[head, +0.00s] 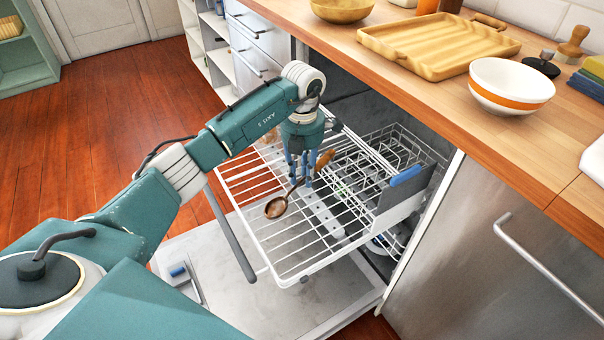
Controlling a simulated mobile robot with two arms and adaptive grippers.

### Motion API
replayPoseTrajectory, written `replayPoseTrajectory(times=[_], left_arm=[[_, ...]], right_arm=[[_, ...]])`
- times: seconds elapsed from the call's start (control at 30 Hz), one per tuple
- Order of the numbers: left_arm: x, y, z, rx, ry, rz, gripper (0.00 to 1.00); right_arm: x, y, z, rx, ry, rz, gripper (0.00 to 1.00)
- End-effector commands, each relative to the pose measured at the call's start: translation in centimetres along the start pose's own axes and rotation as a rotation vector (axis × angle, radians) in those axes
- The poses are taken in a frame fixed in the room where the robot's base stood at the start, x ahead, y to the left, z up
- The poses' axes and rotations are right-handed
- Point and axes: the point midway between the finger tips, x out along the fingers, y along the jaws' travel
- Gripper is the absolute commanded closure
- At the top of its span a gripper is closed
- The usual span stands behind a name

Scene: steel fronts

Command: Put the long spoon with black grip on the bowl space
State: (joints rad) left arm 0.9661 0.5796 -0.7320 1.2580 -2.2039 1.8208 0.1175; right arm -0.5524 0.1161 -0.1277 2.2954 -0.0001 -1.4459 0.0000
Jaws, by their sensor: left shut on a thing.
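My left gripper (301,178) is over the pulled-out dishwasher rack (262,227), fingers pointing down. It is shut on the long spoon (276,207). The spoon's brown, shiny bowl sticks out toward the lower left, and its thin handle runs up to the fingers. The fingers hide part of the handle, so I cannot make out the black grip clearly. The spoon is over the open wire rows; whether it touches them I cannot tell. A brown item (325,159) shows just right of the fingers; I cannot tell whether it belongs to the spoon. My right gripper is not in view.
The dishwasher door (330,296) lies open below the rack. A grey divider with a blue piece (406,175) stands at the rack's right. The wooden counter above holds a tray (440,42), a white bowl with an orange band (511,86) and a wooden bowl (342,9).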

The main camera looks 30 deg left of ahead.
Motion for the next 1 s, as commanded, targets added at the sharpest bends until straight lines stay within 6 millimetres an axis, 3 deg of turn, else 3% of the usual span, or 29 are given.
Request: replayPoseTrajectory(times=[0.13, 0.17, 0.23, 0.63, 1.0], left_arm=[[0.3, 0.0, 0.0, 0.000, 0.001, 0.001, 1.00], [0.2, 0.0, 0.0, 0.000, 0.001, 0.001, 0.69], [0.2, 0.0, 0.0, 0.000, 0.001, 0.001, 0.56], [-0.6, 0.1, 0.0, 0.000, -0.001, 0.001, 0.56], [-8.0, 0.1, 0.1, -0.001, -0.003, 0.002, 0.56]], right_arm=[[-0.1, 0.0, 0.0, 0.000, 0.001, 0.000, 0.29], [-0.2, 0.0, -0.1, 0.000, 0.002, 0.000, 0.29], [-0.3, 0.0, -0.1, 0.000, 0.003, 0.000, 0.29], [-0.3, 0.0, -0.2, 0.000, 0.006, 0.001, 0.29], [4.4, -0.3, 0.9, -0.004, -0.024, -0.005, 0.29]])
